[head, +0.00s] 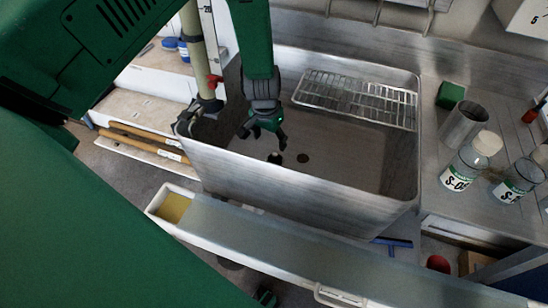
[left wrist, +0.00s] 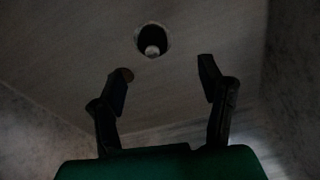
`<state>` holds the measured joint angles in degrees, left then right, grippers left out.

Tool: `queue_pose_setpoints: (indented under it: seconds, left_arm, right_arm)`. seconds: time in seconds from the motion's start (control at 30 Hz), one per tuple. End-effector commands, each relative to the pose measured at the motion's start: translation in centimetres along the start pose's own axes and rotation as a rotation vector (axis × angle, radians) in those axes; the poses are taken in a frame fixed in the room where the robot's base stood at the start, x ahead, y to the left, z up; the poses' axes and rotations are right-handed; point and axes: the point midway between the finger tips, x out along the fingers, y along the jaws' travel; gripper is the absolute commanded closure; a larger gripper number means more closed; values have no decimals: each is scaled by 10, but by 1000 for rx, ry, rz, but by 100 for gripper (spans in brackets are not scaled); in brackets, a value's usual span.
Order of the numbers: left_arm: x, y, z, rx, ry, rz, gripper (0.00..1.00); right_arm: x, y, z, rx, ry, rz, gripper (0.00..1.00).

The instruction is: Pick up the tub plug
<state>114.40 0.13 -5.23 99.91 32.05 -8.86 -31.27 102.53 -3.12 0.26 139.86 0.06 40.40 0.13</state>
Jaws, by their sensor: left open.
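The tub plug (head: 275,158) is a small dark piece low in the metal tub (head: 300,195), just below my left gripper in the head view. In the left wrist view the plug (left wrist: 152,41) shows as a dark disc with a pale knob, beyond the fingertips and between their lines. My left gripper (head: 264,138) points down inside the tub, open and empty. Its two fingers also show in the left wrist view (left wrist: 163,70). A small round drain hole (head: 303,158) lies right of the plug. I cannot make out my right gripper.
Tub walls surround my left gripper. A wire rack (head: 357,97) spans the tub's back right. A metal cup (head: 463,125) and labelled bottles (head: 472,163) stand on the right counter. A pipe with a red valve (head: 214,80) rises at the tub's left. A long trough (head: 290,242) runs in front.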

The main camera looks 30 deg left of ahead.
Motion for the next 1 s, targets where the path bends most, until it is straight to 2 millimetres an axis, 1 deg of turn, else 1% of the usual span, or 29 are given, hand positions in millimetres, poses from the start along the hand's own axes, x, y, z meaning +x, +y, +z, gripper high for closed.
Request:
queue_pose_setpoints:
  seconds: [0.03, 0.1, 0.33, 0.5, 0.6, 0.7, 0.93, 0.97, 1.0]
  left_arm:
    - [12, 0, 0, 0, -1, 0, 38]
    - [21, 1, 0, -1, 0, -1, 38]
    - [36, 4, 0, 1, 1, -2, 38]
    - [62, 9, 1, 0, -1, -1, 38]
    - [75, 9, 1, -1, 0, 0, 38]
    - [82, 9, 1, -1, 1, 0, 38]
    - [82, 9, 0, -1, 2, 0, 38]
    - [82, 9, 0, -1, 2, 0, 45]
    - [82, 9, 0, -1, 2, 0, 59]
  right_arm:
    - [2, 0, 0, 0, 0, 0, 100]
    - [4, 0, 0, 0, 0, 0, 100]
    - [6, 0, 0, 0, 0, 0, 100]
    - [9, 0, 0, 0, 0, 0, 100]
    - [11, 0, 0, 0, 0, 0, 100]
    - [12, 0, 0, 0, 0, 0, 100]
    - [12, 0, 0, 0, 0, 0, 100]
    - [12, 0, 0, 0, 0, 0, 100]
    - [12, 0, 0, 0, 0, 0, 100]
